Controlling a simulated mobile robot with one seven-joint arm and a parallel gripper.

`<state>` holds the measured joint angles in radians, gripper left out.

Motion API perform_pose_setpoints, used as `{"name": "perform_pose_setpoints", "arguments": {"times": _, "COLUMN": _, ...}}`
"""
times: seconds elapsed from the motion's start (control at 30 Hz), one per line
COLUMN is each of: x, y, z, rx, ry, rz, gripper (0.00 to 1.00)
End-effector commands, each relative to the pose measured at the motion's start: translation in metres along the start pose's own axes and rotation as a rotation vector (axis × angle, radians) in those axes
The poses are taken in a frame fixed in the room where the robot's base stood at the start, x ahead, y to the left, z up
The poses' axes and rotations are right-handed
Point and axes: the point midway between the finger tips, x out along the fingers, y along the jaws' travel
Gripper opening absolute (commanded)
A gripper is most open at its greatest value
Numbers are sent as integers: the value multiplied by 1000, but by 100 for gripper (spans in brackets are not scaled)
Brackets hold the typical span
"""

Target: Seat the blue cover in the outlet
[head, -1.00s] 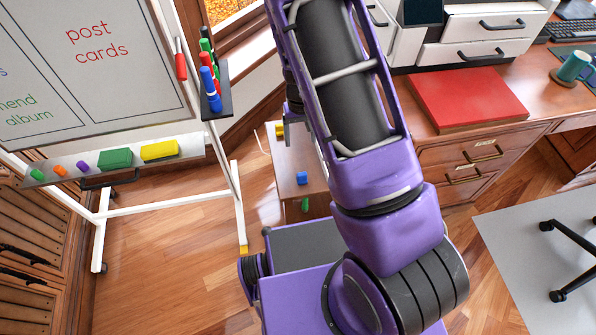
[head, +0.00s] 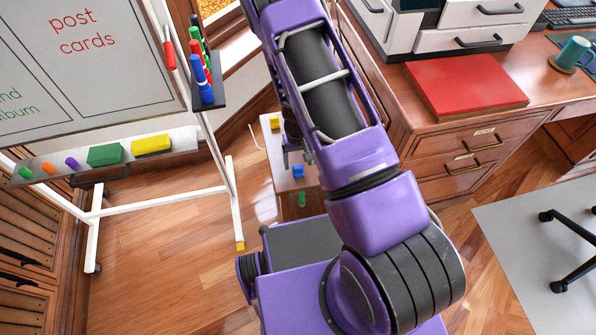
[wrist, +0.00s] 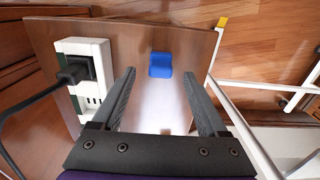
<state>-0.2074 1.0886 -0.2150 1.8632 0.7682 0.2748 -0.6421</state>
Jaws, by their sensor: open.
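The blue cover (wrist: 160,65) lies on a small wooden table top (wrist: 190,45), near one edge. It also shows in the head view (head: 298,171). My gripper (wrist: 159,78) is open and empty, and the blue cover appears between and just beyond its fingertips. In the head view my gripper (head: 294,156) is partly hidden by my arm, close to the blue cover; I cannot tell its exact height. The white outlet strip (wrist: 94,88) is left of my gripper in the wrist view, with a black plug (wrist: 77,71) in it. My arm seems to hide the strip in the head view.
A dark cord (wrist: 28,100) runs from the plug. The whiteboard stand's white leg (head: 232,200) is left of the table. The wooden desk (head: 425,115) with a red folder (head: 465,92) is at right. Open floor (head: 165,265) lies at front left.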

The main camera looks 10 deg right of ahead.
Motion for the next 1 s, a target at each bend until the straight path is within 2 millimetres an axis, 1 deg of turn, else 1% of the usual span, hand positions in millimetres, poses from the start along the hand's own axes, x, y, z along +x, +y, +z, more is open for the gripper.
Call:
{"name": "perform_pose_setpoints", "arguments": {"times": 0.03, "x": 9, "y": 0, "z": 0, "rx": 0, "ry": -1, "rz": 0, "gripper": 76}}
{"name": "perform_pose_setpoints", "arguments": {"times": 0.13, "x": 16, "y": -1, "z": 0, "rx": -1, "ry": 0, "rz": -1, "gripper": 76}}
{"name": "perform_pose_setpoints", "arguments": {"times": 0.37, "x": 18, "y": -1, "z": -1, "rx": -1, "ry": 1, "rz": -1, "gripper": 76}}
{"name": "perform_pose_setpoints", "arguments": {"times": 0.4, "x": 18, "y": -1, "z": -1, "rx": -1, "ry": 1, "rz": -1, "gripper": 74}}
{"name": "perform_pose_setpoints", "arguments": {"times": 0.57, "x": 17, "y": -1, "z": -1, "rx": -1, "ry": 1, "rz": -1, "gripper": 46}}
{"name": "perform_pose_setpoints", "arguments": {"times": 0.6, "x": 17, "y": -1, "z": -1, "rx": -1, "ry": 1, "rz": -1, "gripper": 38}}
{"name": "perform_pose_setpoints", "arguments": {"times": 0.67, "x": 17, "y": -1, "z": -1, "rx": -1, "ry": 1, "rz": -1, "gripper": 28}}
{"name": "perform_pose_setpoints", "arguments": {"times": 0.8, "x": 17, "y": -1, "z": -1, "rx": -1, "ry": 1, "rz": -1, "gripper": 2}}
{"name": "perform_pose_setpoints", "arguments": {"times": 0.83, "x": 17, "y": -1, "z": -1, "rx": -1, "ry": 1, "rz": -1, "gripper": 0}}
{"name": "perform_pose_setpoints", "arguments": {"times": 1.0, "x": 17, "y": -1, "z": -1, "rx": -1, "ry": 1, "rz": -1, "gripper": 0}}
